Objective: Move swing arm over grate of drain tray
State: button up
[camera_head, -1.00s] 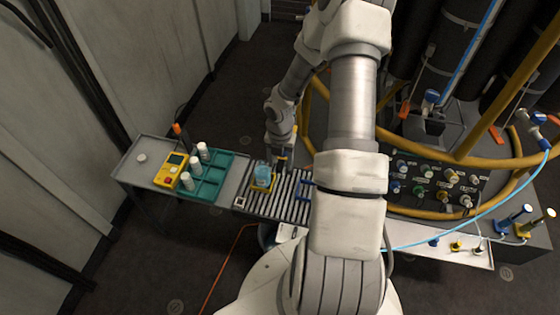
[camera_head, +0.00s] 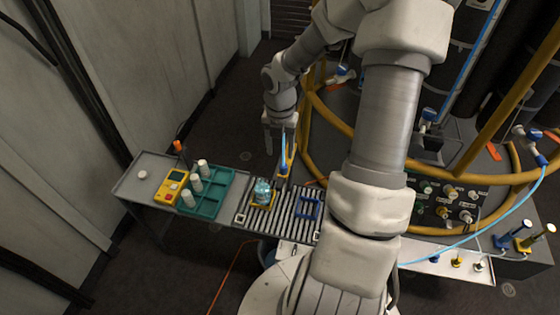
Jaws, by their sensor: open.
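The drain tray has a grate (camera_head: 283,217) of pale and dark slats, at lower centre. A clear blue-tinted jar (camera_head: 262,190) stands on the left part of the grate in a yellow holder, and a blue bracket (camera_head: 307,208) lies at its right. A slim yellow piece with a blue part, seemingly the swing arm (camera_head: 289,162), stands at the grate's back edge. My gripper (camera_head: 280,147) is open and points down just above and behind the grate, close beside the yellow-and-blue piece. I cannot tell whether it touches it.
A teal rack (camera_head: 212,203) with white-capped vials and a yellow meter (camera_head: 172,187) stand on the left bench. A yellow ring rail (camera_head: 330,118) and a valve panel (camera_head: 445,200) are at right. My arm covers the grate's right side.

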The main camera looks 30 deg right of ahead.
jog(key=shift+r, duration=1.5)
